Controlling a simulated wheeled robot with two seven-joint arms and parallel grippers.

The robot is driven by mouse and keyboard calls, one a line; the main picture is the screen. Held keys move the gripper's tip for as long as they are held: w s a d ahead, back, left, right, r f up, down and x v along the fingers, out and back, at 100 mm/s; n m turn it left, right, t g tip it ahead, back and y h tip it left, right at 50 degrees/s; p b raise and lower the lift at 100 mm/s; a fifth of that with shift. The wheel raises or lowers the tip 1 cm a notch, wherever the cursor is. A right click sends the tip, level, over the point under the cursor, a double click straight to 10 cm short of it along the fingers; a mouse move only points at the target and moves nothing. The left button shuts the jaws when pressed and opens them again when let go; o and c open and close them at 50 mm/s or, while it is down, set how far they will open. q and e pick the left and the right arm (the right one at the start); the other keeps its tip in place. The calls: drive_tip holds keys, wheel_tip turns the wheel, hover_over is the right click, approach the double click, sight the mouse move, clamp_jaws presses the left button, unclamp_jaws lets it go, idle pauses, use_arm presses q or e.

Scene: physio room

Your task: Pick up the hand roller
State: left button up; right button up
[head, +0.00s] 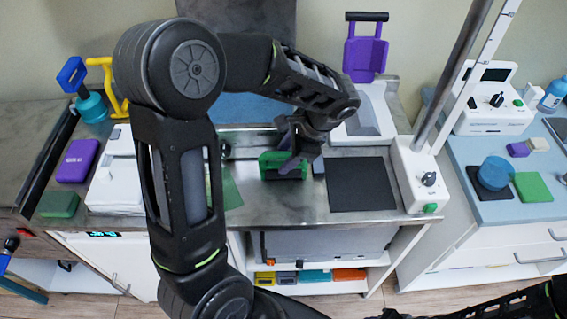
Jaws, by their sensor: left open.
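A green-framed piece with a dark middle, which looks like the hand roller (270,167), lies on the grey metal counter near the middle of the head view. My left gripper (296,160) is open and points down right at it. The fingers overlap the right part of the green piece and hide some of it. I cannot tell whether they touch it. My right gripper is out of view; only part of a dark arm shows at the bottom right.
A black mat (361,184) lies to the right, beside a white device with a tall post (415,178). A purple holder (366,55) stands behind. At left are a purple block (78,160), a green block (59,205) and a yellow handle (108,85). A blue-topped side table (515,208) stands at right.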

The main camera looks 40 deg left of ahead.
use_arm(q)
drive_tip(key=shift+c, duration=0.2)
idle(0.4)
clamp_jaws()
idle(0.5)
